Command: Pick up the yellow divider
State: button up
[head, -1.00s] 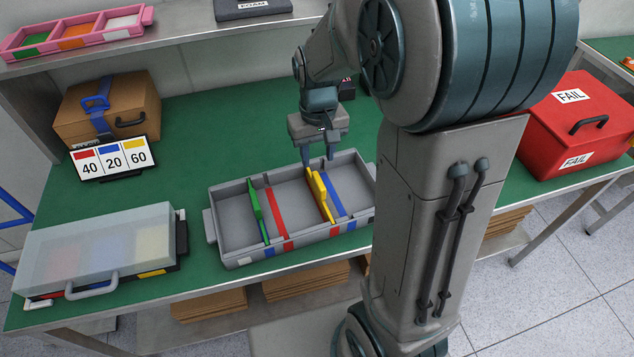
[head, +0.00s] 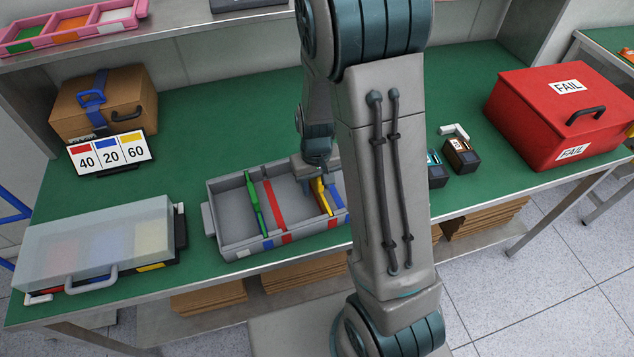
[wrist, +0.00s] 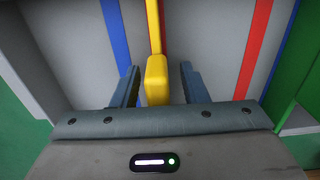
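The yellow divider (head: 321,196) stands in the grey tray (head: 228,243), in its right part beside a blue stripe. In the wrist view the yellow divider (wrist: 157,80) lies between the two fingers of my gripper (wrist: 158,85). A gap shows on each side of it, so the fingers are open around its grip and not pressed on it. In the head view my gripper (head: 318,172) is down at the tray, partly hidden by my arm. The right end of the tray is also hidden by my arm.
A green divider (head: 255,205) stands left of a red stripe in the tray. A clear-lidded case (head: 100,240) is at left, with a number sign (head: 110,155) behind it. A red FAIL box (head: 565,110) and small dark boxes (head: 460,155) are at right.

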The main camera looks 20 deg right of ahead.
jog(key=shift+f, duration=0.25)
grip_shut()
jog(key=shift+r, duration=0.15)
jog(key=shift+r+p, duration=0.5)
jog(key=shift+r, duration=0.05)
notch_tip(320, 180, up, 3)
jog(key=shift+r+p, duration=0.1)
jog(key=shift+p, duration=1.1)
jog(key=s+d+r+p, duration=0.3)
jog(key=s+d+r, duration=0.2)
jog(key=s, duration=0.5)
jog(key=shift+d+r, duration=0.4)
jog(key=shift+r, duration=0.35)
jog(key=shift+s, duration=0.1)
